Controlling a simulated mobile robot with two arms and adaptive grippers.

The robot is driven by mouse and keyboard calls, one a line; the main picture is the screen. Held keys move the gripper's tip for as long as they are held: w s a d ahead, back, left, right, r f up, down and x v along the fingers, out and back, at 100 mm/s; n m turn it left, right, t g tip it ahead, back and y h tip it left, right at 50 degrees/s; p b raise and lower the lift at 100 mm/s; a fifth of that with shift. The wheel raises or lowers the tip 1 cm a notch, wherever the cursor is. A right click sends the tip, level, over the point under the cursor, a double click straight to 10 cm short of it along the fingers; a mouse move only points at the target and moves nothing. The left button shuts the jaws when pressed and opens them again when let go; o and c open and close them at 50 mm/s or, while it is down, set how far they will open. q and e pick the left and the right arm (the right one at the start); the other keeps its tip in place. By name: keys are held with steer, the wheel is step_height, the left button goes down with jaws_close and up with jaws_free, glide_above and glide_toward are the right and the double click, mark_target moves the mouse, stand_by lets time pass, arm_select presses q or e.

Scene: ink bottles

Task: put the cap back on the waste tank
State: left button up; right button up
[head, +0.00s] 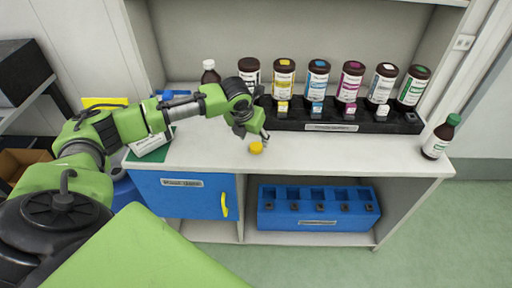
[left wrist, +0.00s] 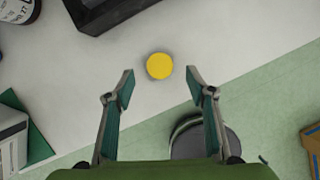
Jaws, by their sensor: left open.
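A yellow round cap (head: 256,148) lies on the white worktop near its front edge. My left gripper (head: 264,136) is just above and beside it, with its jaws open and empty. In the left wrist view the cap (left wrist: 159,66) sits centred just beyond the gap between the fingertips (left wrist: 160,88), not between them. I cannot make out the waste tank for certain. A blue rounded thing (head: 125,192) is partly hidden behind my left arm. My right gripper is not in view.
A black rack (head: 290,122) with several labelled bottles stands behind the cap. A green-capped brown bottle (head: 439,138) stands at the right end. A white box (head: 150,143) lies at left. Below are a blue door (head: 190,200) and a blue bin (head: 318,222). The front right worktop is clear.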

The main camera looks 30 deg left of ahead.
mark_target(256, 146)
arm_select(q)
steer(key=x, duration=0.2)
steer(key=p+x, duration=0.1)
steer(key=x, duration=0.2)
steer(key=shift+s+f, duration=0.2)
steer(key=shift+f, duration=0.05)
steer(key=c, duration=0.8)
